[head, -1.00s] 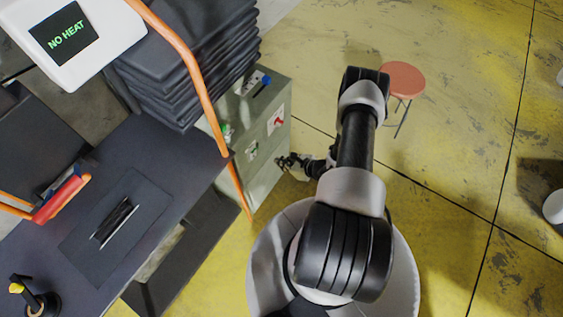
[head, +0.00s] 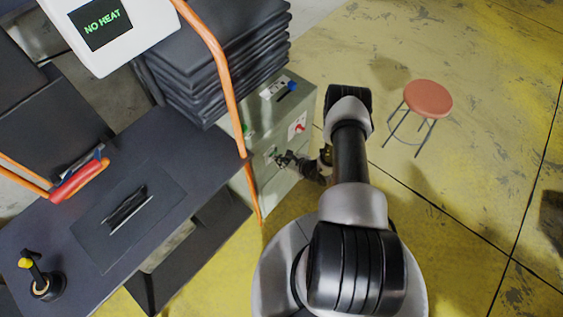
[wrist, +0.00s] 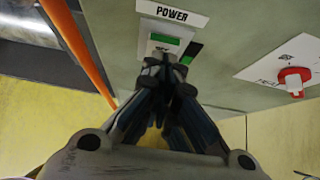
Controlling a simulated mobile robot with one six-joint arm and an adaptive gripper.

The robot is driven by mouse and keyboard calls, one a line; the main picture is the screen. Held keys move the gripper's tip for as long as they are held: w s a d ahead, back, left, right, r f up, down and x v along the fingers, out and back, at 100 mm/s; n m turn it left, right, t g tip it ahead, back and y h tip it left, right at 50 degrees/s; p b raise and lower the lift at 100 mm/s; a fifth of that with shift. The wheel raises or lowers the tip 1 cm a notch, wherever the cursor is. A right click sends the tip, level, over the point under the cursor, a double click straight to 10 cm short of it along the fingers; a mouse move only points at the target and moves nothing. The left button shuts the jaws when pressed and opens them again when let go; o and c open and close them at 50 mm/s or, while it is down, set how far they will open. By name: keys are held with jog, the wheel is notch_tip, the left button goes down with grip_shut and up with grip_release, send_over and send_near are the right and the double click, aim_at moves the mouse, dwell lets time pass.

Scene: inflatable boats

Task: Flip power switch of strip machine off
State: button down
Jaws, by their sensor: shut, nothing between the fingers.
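The strip machine is a grey-green cabinet (head: 308,93). Its front also shows in the wrist view (wrist: 225,80). A "POWER" label (wrist: 172,13) sits on that face, with the power switch (wrist: 167,42) just below it. The switch has a pale frame and a green upper part. My gripper (wrist: 166,66) is shut and empty, its fingertips right at the lower part of the switch and hiding it. I cannot tell if they touch. In the head view my gripper (head: 283,159) is in front of the cabinet's face.
A red knob (wrist: 293,78) is right of the switch. An orange tube (head: 221,75) runs down left of the cabinet. A dark workbench (head: 190,150) and a white "NO HEAT" screen (head: 105,25) are at left. A red stool (head: 428,98) stands on open yellow floor.

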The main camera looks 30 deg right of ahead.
jog(key=shift+w+a+r, duration=0.15)
jog(key=shift+w+r, duration=0.1)
jog(key=shift+w, duration=0.15)
jog(key=shift+r, duration=0.1)
jog(key=shift+r, duration=0.7)
